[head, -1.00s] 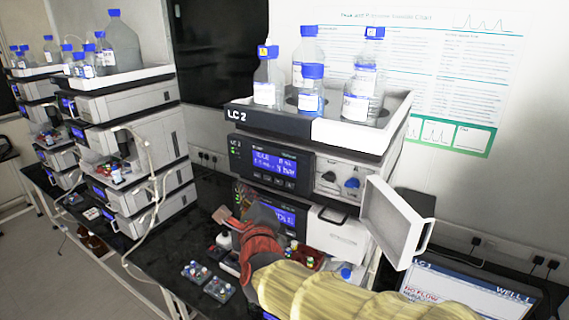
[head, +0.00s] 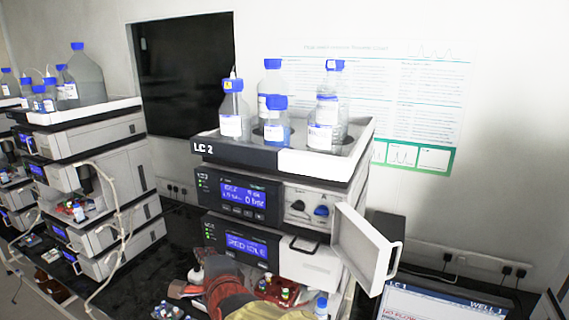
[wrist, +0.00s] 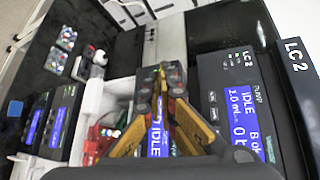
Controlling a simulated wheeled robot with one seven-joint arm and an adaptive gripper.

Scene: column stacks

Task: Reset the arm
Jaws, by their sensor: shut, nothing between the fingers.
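My gripper (wrist: 160,82) is shut and empty in the wrist view, its yellow fingers meeting in front of the LC 2 stack. In the head view my gripper (head: 180,290) shows low in the picture, left of the red and yellow part of my arm. The LC 2 stack (head: 270,162) stands behind it, with blue screens and a white door (head: 360,245) swung open on its right. The lower part of the stack is partly hidden by my arm.
Several blue-capped bottles (head: 233,115) stand in the stack's top tray. A red vial rack (head: 275,291) sits at its foot, and more vials (head: 168,311) lie on the dark bench. Another instrument stack (head: 95,160) is at left. A monitor (head: 430,300) stands at lower right.

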